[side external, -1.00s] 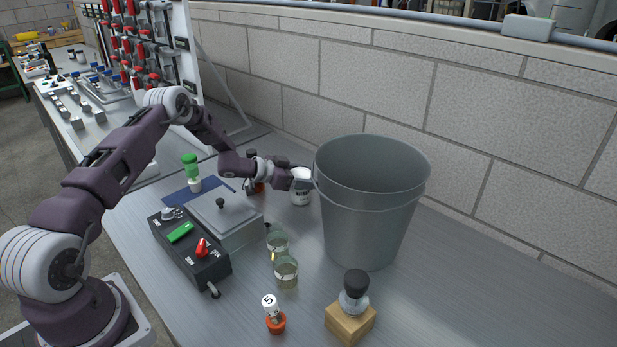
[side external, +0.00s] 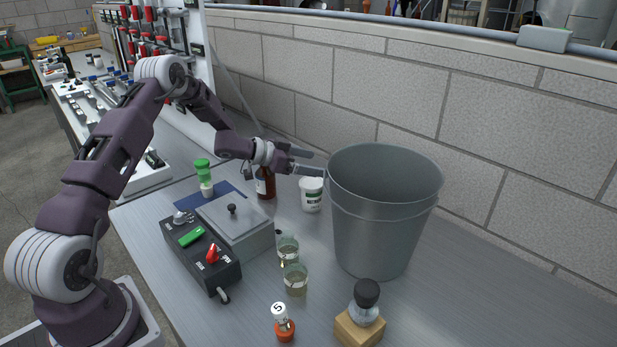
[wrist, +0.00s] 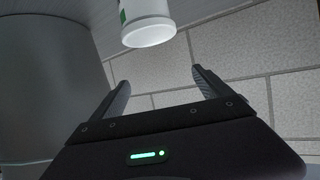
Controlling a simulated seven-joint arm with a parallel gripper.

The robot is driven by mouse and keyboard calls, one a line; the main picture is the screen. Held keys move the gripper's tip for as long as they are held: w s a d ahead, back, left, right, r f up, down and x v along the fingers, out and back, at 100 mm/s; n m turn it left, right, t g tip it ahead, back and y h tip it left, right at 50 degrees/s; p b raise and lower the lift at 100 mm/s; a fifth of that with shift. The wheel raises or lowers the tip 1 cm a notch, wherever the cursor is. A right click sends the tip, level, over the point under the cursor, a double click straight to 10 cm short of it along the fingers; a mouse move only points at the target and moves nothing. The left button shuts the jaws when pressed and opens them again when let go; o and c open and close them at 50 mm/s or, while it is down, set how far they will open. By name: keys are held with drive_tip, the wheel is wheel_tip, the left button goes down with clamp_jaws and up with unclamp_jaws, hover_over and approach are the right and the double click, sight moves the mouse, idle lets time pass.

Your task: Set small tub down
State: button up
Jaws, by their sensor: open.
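The small tub (side external: 312,195) is white with a dark green label. It stands upright on the metal bench, just left of the big grey bucket. My gripper (side external: 318,163) is open and empty, with its fingers above and behind the tub's top, apart from it as far as I can tell. In the wrist view the tub (wrist: 148,24) shows at the top edge, partly cut off, beyond the two spread fingers (wrist: 162,88) and not between them.
The tall grey bucket (side external: 385,215) stands close on the tub's right. A brown bottle (side external: 265,184) is to its left. Glass jars (side external: 294,279), a grey lidded box (side external: 236,228) and a black control box (side external: 203,259) stand nearer. The block wall (side external: 480,130) runs behind.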

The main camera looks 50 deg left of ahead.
drive_tip(key=s+d+r+n+g+y, duration=0.15)
drive_tip(key=s+r+y, duration=0.3)
drive_tip(key=r, duration=0.65)
drive_tip(key=s+d+r+n+y, duration=0.2)
drive_tip(key=s+d+r+y, duration=0.3)
drive_tip(key=r, duration=0.6)
drive_tip(key=s+d+f+g+h, duration=0.1)
drive_tip(key=s+d, duration=0.3)
drive_tip(key=s, duration=0.7)
drive_tip(key=s+d+f+g+h, duration=0.1)
drive_tip(key=s+d, duration=0.3)
drive_tip(key=s, duration=0.7)
drive_tip(key=s+d+f+n+g+h, duration=0.1)
drive_tip(key=s+d+g+h, duration=0.1)
drive_tip(key=s, duration=1)
drive_tip(key=shift+d+f+g, duration=0.3)
drive_tip(key=shift+d+g, duration=0.35)
drive_tip(key=shift+d, duration=0.45)
drive_tip(key=shift+h, duration=0.25)
